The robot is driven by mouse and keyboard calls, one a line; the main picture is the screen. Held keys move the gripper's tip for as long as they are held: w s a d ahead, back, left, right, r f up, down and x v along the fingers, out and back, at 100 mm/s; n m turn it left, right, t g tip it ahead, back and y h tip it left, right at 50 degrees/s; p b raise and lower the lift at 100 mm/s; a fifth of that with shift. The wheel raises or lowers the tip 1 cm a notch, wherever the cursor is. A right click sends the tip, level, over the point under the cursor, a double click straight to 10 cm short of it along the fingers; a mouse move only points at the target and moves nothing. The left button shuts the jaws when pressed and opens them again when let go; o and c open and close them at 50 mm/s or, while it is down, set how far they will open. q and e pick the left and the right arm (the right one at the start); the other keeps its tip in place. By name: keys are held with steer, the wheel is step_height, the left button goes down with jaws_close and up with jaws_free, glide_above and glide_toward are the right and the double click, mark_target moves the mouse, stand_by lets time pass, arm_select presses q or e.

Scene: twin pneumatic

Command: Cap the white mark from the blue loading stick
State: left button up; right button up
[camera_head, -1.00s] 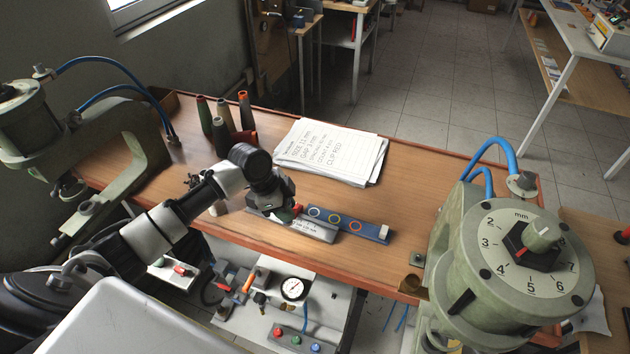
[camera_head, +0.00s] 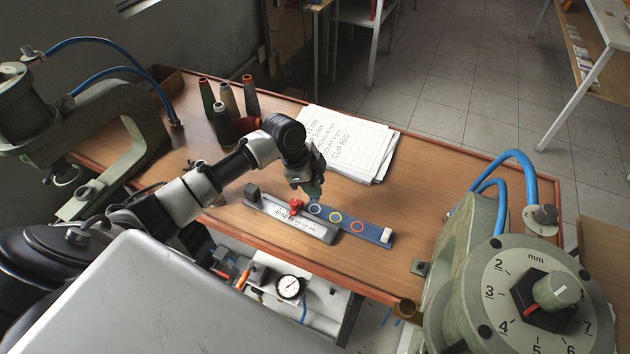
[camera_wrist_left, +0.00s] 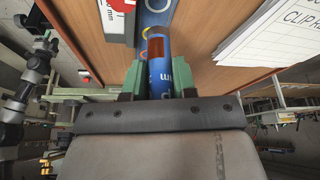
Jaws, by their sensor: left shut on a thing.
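My left gripper (camera_head: 314,192) is just above the left end of a blue strip (camera_head: 347,222) on the bench. The strip bears a white ring mark (camera_head: 314,209), a yellow ring (camera_head: 335,217) and an orange ring (camera_head: 357,227). In the left wrist view the green fingers (camera_wrist_left: 155,82) are shut on a blue stick (camera_wrist_left: 158,76) with white lettering. My right gripper is out of view.
A grey ruler bar (camera_head: 285,220) with a red slider (camera_head: 296,206) lies along the strip's front side. Paper sheets (camera_head: 350,145) lie behind it. Several dark cones (camera_head: 228,100) stand at the back left. A dial press (camera_head: 530,290) stands at the right.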

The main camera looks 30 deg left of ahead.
arm_select(q)
steer(key=shift+f+b, duration=0.3)
steer(key=shift+f, duration=0.6)
steer(key=shift+w+f+b, duration=0.1)
steer(key=shift+f+b, duration=0.55)
steer(key=shift+f, duration=0.6)
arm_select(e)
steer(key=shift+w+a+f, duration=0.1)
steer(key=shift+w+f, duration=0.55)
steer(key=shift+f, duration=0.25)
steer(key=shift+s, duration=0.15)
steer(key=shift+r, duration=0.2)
arm_select(q)
steer(key=shift+f, duration=0.4)
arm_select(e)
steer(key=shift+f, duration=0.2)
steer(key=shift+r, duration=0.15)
